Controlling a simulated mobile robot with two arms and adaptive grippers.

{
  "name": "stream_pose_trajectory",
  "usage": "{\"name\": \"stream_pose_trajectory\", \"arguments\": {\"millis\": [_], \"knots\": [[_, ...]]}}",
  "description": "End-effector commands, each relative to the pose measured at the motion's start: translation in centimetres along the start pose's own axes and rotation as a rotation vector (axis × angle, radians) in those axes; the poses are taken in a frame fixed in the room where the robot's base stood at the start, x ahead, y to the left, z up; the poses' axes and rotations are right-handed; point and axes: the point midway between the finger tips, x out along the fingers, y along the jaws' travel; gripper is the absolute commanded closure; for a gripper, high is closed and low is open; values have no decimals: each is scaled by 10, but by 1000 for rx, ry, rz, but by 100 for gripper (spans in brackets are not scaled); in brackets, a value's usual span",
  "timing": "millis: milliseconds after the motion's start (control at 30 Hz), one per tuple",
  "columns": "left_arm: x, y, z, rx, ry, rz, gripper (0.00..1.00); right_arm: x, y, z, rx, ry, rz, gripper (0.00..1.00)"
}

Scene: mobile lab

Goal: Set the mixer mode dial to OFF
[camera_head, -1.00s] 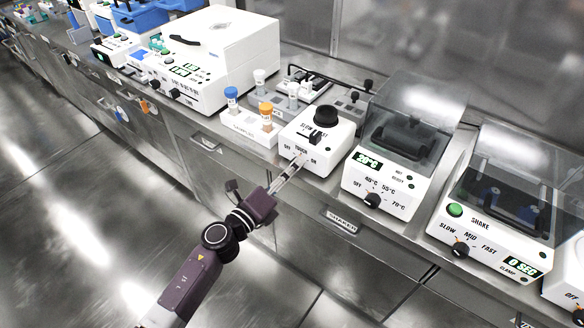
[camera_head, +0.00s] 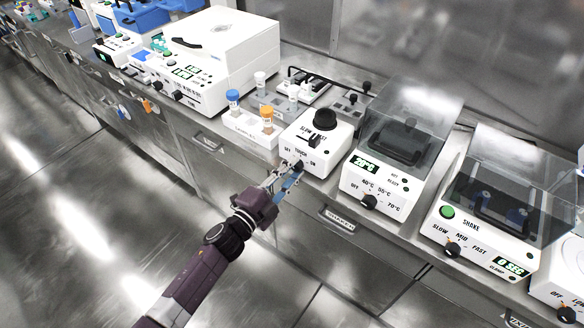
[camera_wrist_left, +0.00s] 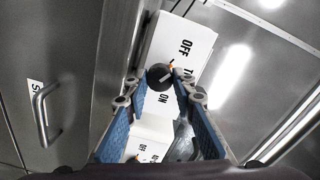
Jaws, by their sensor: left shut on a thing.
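The mixer is a white box with a black cup on top (camera_head: 325,118) and the labels OFF, TOUCH and ON on its front. Its black round mode dial (camera_head: 299,165) sits low on that front. In the left wrist view the dial (camera_wrist_left: 158,76) lies between the fingertips, beside the OFF, TOUCH and ON labels. A small orange mark shows at its edge towards OFF and TOUCH; I cannot tell the exact setting. My left gripper (camera_head: 288,175), with blue finger pads, is shut on the dial; it also shows in the left wrist view (camera_wrist_left: 156,85). My right gripper is not in view.
A white rack with blue-capped and orange-capped tubes (camera_head: 248,127) stands left of the mixer. A heater with a clear lid (camera_head: 375,185) stands close on its right, then a shaker (camera_head: 490,225). Drawer handles project below the bench edge. The floor in front is clear.

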Motion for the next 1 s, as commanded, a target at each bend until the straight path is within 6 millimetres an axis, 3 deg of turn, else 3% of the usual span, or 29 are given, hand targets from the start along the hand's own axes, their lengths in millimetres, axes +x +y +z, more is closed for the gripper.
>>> {"name": "stream_pose_trajectory", "arguments": {"millis": [333,900,933,1000], "knots": [[-1,1,0,-154,-2,3,100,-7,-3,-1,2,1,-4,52],[-1,2,0,-186,-1,3,100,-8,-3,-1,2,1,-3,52],[-1,2,0,-186,-1,3,75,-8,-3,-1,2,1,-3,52],[-1,2,0,-185,-1,3,69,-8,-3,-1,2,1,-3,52]]}}
